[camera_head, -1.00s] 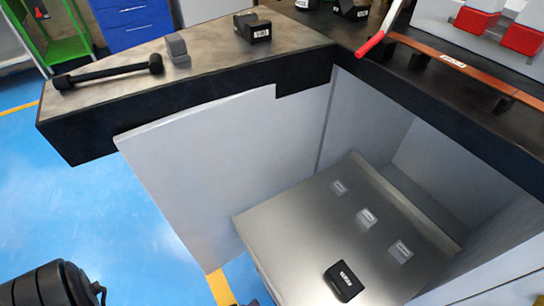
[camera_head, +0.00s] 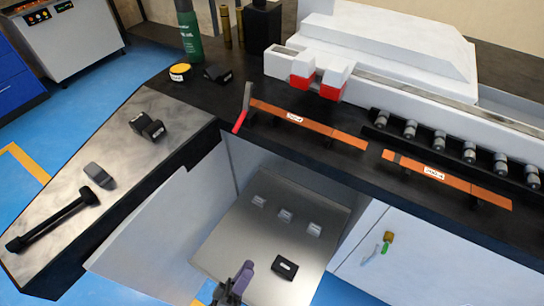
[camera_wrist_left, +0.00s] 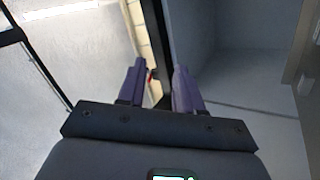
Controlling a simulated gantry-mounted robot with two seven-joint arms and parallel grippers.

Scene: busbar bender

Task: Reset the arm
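My right gripper is in neither view.
The dark bench carries copper bars (camera_head: 305,123), a red-handled lever (camera_head: 242,112) and a white machine (camera_head: 400,45). Blue floor (camera_head: 60,130) is clear at left.

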